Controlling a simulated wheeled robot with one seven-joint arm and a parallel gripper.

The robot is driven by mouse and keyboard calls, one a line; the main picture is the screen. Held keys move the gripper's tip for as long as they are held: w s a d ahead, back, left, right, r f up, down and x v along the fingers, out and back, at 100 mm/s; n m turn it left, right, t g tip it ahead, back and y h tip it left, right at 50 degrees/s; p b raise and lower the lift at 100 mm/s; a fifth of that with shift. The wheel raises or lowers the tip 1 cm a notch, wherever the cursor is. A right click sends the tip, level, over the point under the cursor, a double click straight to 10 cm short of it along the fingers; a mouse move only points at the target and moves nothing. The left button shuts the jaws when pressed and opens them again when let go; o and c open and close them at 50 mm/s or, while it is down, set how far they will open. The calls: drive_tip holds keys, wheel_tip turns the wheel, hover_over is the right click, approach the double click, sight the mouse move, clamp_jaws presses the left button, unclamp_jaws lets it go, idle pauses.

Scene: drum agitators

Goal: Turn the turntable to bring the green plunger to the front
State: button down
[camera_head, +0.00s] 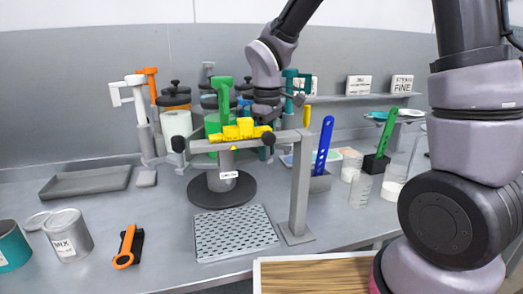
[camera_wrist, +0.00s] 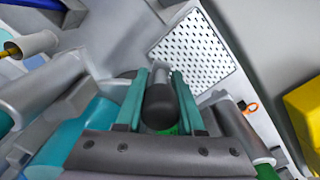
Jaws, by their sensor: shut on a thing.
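The turntable (camera_head: 221,187) has a round dark base with a white label on its post. Black knobs stick out to the left (camera_head: 178,144) and right (camera_head: 268,139) below the yellow block. The green plunger (camera_head: 223,88) stands upright behind the yellow block (camera_head: 238,129), its lower part partly hidden. White (camera_head: 128,90), orange (camera_head: 151,80) and teal (camera_head: 291,76) handles stand around it. In the wrist view, my gripper (camera_wrist: 160,82) has its teal fingers closed on both sides of a dark knob (camera_wrist: 160,107). My arm hides part of the right side in the head view.
A perforated plate (camera_head: 233,233) lies in front of the turntable, beside a grey upright post (camera_head: 300,185). An orange tool (camera_head: 126,246) and cans (camera_head: 68,235) are at the left. Blue (camera_head: 323,145) and green (camera_head: 387,133) tools and clear beakers stand at the right.

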drive_tip(key=shift+w+d, duration=0.2)
drive_tip(key=shift+w, duration=0.05)
idle(0.3)
drive_tip(key=c, duration=0.8)
unclamp_jaws()
wheel_tip(320, 180, up, 11)
drive_tip(key=shift+f, duration=0.1)
drive_tip(key=shift+d+r, duration=0.2)
drive_tip(key=shift+d, duration=0.05)
drive_tip(key=s+d+r+m+t, duration=0.2)
drive_tip(key=s+d+m, duration=0.1)
drive_tip(key=d+m, duration=0.2)
drive_tip(key=s+d+r+m+t+y, duration=0.1)
drive_tip(key=s+d+r+m+t, duration=0.1)
drive_tip(key=d+m, duration=0.3)
drive_tip(key=s+d+r+m+t+y, duration=0.1)
drive_tip(key=s+d+r+m+t, duration=0.2)
drive_tip(key=d, duration=0.6)
drive_tip(key=shift+s+d+r+m, duration=0.2)
drive_tip(key=shift+s+r+m, duration=0.15)
drive_tip(key=shift+s+m, duration=0.15)
drive_tip(key=shift+s+d+r+m, duration=0.2)
drive_tip(key=shift+s+r+m, duration=0.15)
drive_tip(key=shift+m, duration=0.25)
